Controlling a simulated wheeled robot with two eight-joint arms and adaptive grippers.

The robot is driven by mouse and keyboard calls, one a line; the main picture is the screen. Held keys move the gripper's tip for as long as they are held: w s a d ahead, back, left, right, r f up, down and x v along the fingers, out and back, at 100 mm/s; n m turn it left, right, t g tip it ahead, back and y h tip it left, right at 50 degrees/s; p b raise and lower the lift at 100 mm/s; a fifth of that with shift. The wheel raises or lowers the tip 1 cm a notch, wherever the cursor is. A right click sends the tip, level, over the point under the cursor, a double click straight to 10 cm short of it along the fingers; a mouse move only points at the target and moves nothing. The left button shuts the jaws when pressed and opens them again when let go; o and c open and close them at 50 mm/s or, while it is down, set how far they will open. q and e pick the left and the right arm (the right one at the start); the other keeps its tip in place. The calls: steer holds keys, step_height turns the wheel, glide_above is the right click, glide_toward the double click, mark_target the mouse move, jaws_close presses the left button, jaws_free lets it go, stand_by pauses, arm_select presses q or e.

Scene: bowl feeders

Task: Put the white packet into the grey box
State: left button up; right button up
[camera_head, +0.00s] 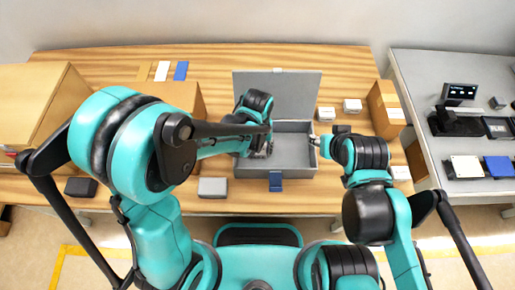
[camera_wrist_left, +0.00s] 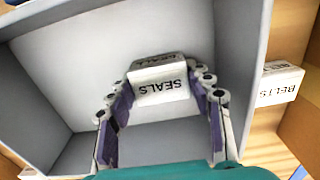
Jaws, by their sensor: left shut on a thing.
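The grey box (camera_head: 245,171) stands open in the middle of the wooden table, its lid (camera_head: 300,90) raised at the back. My left gripper (camera_head: 262,152) reaches down into the box from the left. In the left wrist view, my left gripper (camera_wrist_left: 163,105) is shut on a white packet (camera_wrist_left: 160,88) marked "SEALS". The packet is inside the grey box walls (camera_wrist_left: 238,60); I cannot tell whether it touches the floor. In the head view the arm hides the packet. My right gripper (camera_head: 313,140) is at the box's right edge; its opening is unclear.
Small white boxes (camera_head: 326,113) stand right of the grey box; one marked "BELTS" (camera_wrist_left: 278,84) shows in the left wrist view. Cardboard boxes (camera_head: 386,106) flank the work area. A grey side table (camera_head: 425,75) with devices is at the right.

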arm_select(q)
steer(key=o, duration=1.3)
steer(key=shift+r+p, duration=0.25)
steer(key=shift+p, duration=0.1)
step_height(320, 180, up, 12)
steer(key=p, duration=0.4)
steer(key=s+a+r+t, duration=0.1)
steer(key=a+r+t, duration=0.1)
steer(key=a, duration=0.3)
steer(key=s+a+r+t, duration=0.2)
steer(key=a+r, duration=0.1)
steer(key=a, duration=0.3)
steer(key=s+a+r+t, duration=0.2)
steer(key=a+r+t, duration=0.1)
steer(key=a, duration=0.3)
steer(key=shift+s+a+r, duration=0.15)
steer(key=shift+a+r, duration=0.1)
steer(key=shift+r, duration=0.05)
steer(key=shift+f, duration=0.1)
